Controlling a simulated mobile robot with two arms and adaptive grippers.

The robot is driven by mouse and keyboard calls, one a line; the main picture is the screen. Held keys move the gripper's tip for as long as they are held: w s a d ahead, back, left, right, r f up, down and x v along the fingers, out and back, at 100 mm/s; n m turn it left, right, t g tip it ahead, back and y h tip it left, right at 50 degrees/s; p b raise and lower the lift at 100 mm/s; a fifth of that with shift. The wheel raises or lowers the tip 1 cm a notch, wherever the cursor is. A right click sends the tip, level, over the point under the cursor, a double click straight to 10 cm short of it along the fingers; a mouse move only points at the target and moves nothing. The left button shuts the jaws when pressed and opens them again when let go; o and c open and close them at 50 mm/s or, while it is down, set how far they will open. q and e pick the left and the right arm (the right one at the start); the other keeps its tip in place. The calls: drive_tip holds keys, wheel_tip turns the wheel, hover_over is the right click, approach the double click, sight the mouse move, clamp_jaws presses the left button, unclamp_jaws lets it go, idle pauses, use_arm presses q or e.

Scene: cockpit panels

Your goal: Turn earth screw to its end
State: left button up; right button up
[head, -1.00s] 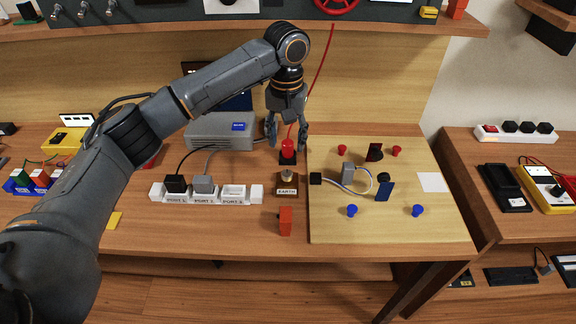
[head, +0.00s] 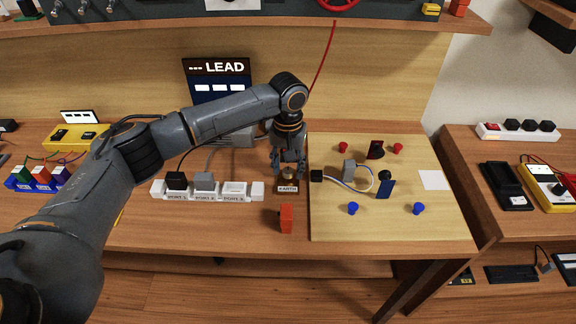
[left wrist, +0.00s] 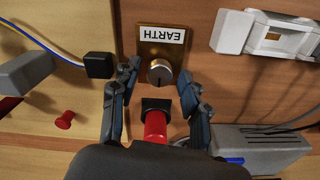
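The earth screw (left wrist: 160,73) is a round, slotted metal knob on a brown plate (left wrist: 151,49) with a white EARTH label; its top also shows in the head view (head: 288,176). My left gripper (head: 288,172) points down just over it. In the left wrist view, the fingers of my left gripper (left wrist: 158,80) are spread apart on either side of the screw, with visible gaps, and hold nothing. A red plug-like piece on a black base (left wrist: 155,120) stands beside the screw, under the gripper's palm. My right gripper is not in view.
A white port strip (head: 207,191) with black and grey plugs lies left of the screw. An orange block (head: 286,218) stands in front. A wooden board (head: 400,222) with red and blue pegs is to the right. A grey box (left wrist: 260,150) stands behind.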

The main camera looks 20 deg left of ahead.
use_arm(q)
clamp_jaws()
drive_tip(key=shift+r, duration=0.1)
